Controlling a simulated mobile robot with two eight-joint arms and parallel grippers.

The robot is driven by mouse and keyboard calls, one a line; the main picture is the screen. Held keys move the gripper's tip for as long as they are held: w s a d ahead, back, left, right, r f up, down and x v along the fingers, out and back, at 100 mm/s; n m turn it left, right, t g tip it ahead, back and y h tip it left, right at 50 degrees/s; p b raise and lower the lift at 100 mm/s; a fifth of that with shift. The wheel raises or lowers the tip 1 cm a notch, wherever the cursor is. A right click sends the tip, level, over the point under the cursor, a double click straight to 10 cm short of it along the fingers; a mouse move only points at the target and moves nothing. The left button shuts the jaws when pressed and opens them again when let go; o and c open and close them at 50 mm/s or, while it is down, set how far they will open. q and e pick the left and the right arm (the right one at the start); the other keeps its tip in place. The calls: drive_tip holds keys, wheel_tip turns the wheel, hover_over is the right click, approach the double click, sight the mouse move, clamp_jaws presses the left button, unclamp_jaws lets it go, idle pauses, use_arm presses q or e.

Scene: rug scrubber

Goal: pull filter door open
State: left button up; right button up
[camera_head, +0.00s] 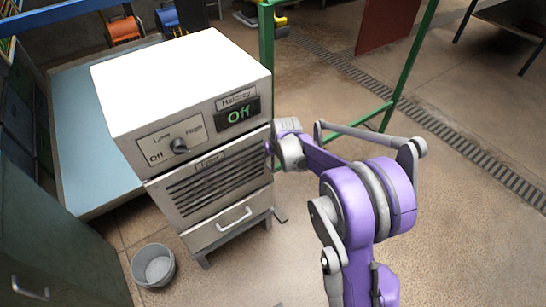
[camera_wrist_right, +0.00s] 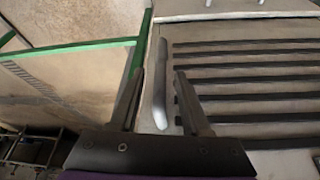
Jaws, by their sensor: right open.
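The filter door (camera_head: 215,182) is the slatted grey panel in the middle of the machine's front, and it looks closed. Its slats also show in the right wrist view (camera_wrist_right: 250,88). A vertical grey handle (camera_wrist_right: 158,95) stands at the left edge of the door in that view. My right gripper (camera_wrist_right: 159,74) is open, with one finger on each side of the handle and a visible gap to both. In the head view my right gripper (camera_head: 270,149) is at the right edge of the door, largely hidden by its wrist. My left gripper is not in view.
The white-topped machine (camera_head: 180,80) has a dial (camera_head: 179,146) and a display reading "Off" above the door. A drawer with a handle (camera_head: 234,217) is below it. A bucket (camera_head: 153,266) stands at lower left. A green frame (camera_head: 267,50) rises behind.

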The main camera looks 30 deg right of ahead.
clamp_jaws()
idle(1.4)
